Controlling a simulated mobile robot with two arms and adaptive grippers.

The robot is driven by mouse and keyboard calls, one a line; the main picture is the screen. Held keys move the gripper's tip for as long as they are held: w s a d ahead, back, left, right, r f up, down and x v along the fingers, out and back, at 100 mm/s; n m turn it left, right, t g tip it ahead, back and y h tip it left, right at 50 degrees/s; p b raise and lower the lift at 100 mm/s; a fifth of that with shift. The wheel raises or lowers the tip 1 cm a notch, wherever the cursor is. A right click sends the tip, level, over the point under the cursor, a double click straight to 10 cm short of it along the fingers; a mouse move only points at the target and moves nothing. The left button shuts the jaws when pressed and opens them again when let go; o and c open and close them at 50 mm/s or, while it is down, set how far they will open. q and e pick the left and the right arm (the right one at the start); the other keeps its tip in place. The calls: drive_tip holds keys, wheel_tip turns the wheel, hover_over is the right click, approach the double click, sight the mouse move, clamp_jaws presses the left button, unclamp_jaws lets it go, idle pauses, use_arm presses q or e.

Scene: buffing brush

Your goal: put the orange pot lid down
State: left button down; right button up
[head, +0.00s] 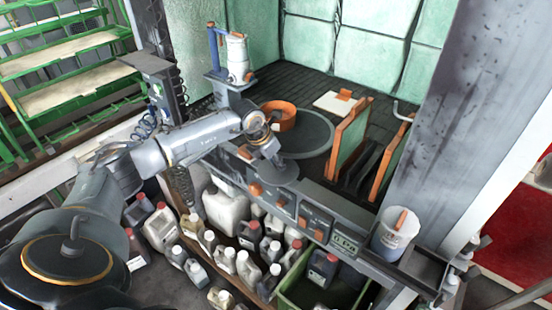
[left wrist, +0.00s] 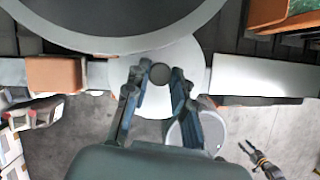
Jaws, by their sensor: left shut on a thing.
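My left gripper (left wrist: 151,72) is shut on the small dark knob of the pot lid (left wrist: 187,77), a flat light grey disc. In the head view the lid (head: 280,172) shows below my left gripper (head: 268,152), over the front edge of the dark work surface. Whether the lid touches that edge I cannot tell. An orange pot (head: 282,116) stands on the surface just behind the gripper, next to a large grey round plate (head: 316,133). My right gripper (left wrist: 250,152) appears small and far below in the left wrist view, its fingers apart and empty.
Orange and green panels (head: 350,137) stand to the right on the surface. A white board (head: 334,103) lies at the back. A pale bucket (head: 394,236) stands at the right front. Several bottles and canisters (head: 225,207) crowd the space below the front edge.

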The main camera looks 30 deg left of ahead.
use_arm(q)
drive_tip(key=shift+f, duration=0.2)
drive_tip(key=shift+s+a, duration=0.1)
drive_tip(key=shift+s, duration=0.05)
drive_tip(key=shift+f+b, duration=0.25)
drive_tip(key=shift+b, duration=0.05)
drive_tip(key=c, duration=1.1)
unclamp_jaws()
drive_tip(key=shift+r, duration=0.1)
use_arm(e)
drive_tip(key=shift+a, duration=0.5)
